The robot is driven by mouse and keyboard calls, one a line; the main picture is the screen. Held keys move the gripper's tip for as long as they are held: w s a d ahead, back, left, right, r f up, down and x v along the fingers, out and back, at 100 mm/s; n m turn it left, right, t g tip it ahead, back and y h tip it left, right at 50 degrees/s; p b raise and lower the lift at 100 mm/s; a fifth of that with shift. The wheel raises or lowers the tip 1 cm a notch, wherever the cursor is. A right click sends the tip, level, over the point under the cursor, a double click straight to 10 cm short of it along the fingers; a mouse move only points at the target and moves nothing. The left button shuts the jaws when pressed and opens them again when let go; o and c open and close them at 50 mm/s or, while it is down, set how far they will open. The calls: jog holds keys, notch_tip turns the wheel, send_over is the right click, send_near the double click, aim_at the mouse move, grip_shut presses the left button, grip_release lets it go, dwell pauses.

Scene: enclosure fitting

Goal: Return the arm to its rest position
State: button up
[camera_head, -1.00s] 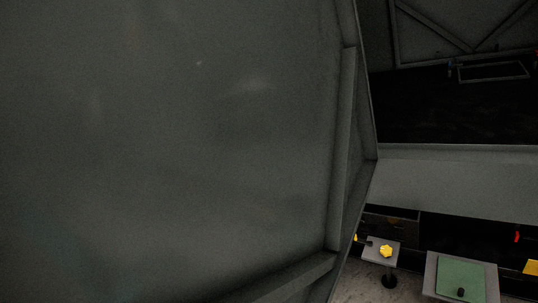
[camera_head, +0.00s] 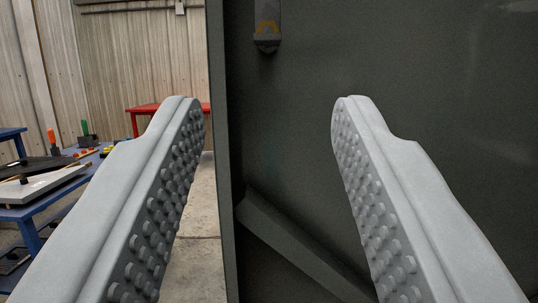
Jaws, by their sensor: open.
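My gripper (camera_head: 268,112) is open, with its two grey studded fingers wide apart and nothing between them. Beyond the fingers stands a large dark grey enclosure panel (camera_head: 300,130), which fills the middle and right of the view. Its left edge runs upright between the fingers. I cannot tell how far the fingertips are from the panel.
At left, a blue table (camera_head: 45,212) holds several items. A red table (camera_head: 150,112) stands behind. Some bare floor (camera_head: 200,220) shows between.

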jog(key=s+f+g, duration=0.1)
jog(key=s+f, duration=0.2)
jog(key=s, duration=0.6)
jog(key=s+f+g, duration=0.2)
jog(key=s+f, duration=0.2)
jog(key=s, duration=0.5)
jog(key=s+f+g, duration=0.2)
jog(key=s+f, duration=0.2)
jog(key=s, duration=0.5)
jog(key=shift+f, duration=0.25)
jog(key=shift+a, duration=0.1)
